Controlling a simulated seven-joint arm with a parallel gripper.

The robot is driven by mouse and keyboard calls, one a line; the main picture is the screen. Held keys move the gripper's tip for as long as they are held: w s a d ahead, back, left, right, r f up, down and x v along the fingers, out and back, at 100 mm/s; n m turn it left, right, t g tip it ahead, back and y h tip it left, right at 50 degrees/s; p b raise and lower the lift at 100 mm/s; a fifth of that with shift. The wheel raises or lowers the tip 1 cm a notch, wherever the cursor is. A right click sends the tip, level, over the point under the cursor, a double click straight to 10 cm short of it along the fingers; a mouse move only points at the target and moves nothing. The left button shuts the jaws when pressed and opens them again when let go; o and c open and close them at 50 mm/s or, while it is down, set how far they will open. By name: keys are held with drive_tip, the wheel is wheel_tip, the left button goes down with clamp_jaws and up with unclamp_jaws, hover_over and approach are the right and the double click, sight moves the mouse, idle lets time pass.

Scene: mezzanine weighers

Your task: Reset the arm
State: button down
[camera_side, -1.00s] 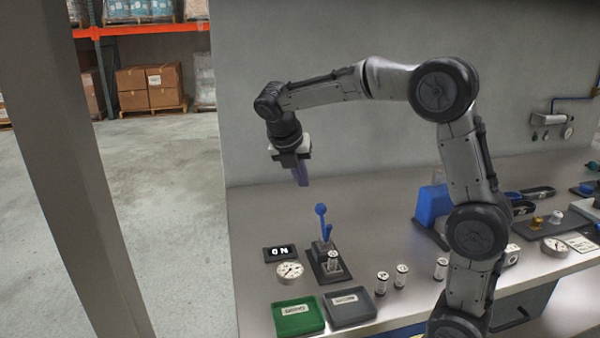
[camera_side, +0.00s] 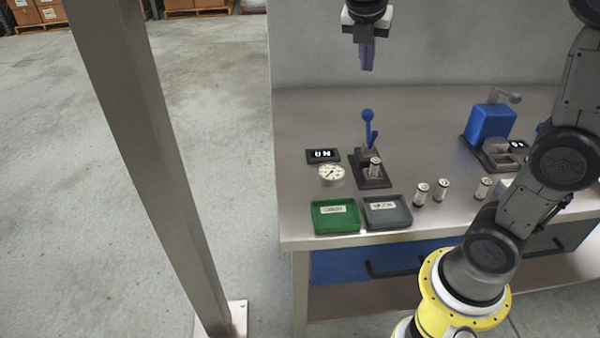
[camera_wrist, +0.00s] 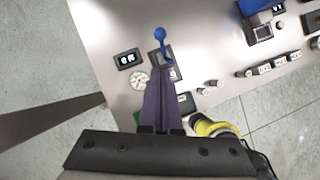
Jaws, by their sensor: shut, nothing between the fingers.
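My gripper (camera_side: 367,68) hangs above the back of the bench in the side view, with its purple fingers pointing down. The fingers are together and hold nothing; in the wrist view my gripper (camera_wrist: 162,84) covers part of the bench. Below it, apart from it, stands a small press with a blue lever (camera_side: 368,127), which also shows in the wrist view (camera_wrist: 160,36). A small white and dark cylinder (camera_side: 375,165) sits at the press.
A green tray (camera_side: 318,226) and a grey tray (camera_side: 401,220) lie at the front edge. Several cylinders (camera_side: 421,192) stand to their right. A dial gauge (camera_side: 331,176) and a black display (camera_side: 323,152) lie left of the press. A larger blue machine (camera_side: 490,123) stands at right.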

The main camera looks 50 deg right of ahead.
drive_tip(key=s+a+f+m+t+y, duration=0.2)
drive_tip(key=s+a+f+m, duration=0.2)
drive_tip(key=m, duration=0.7)
drive_tip(key=s+a+f+m+t+y, duration=0.2)
drive_tip(key=s+a+f+m, duration=0.3)
drive_tip(key=s, duration=0.8)
drive_tip(key=a+m+y, duration=0.1)
drive_tip(key=a+m, duration=0.2)
drive_tip(key=m, duration=0.2)
drive_tip(key=shift+s+f+m, duration=0.2)
drive_tip(key=shift+s+m, duration=0.1)
drive_tip(key=shift+m, duration=0.1)
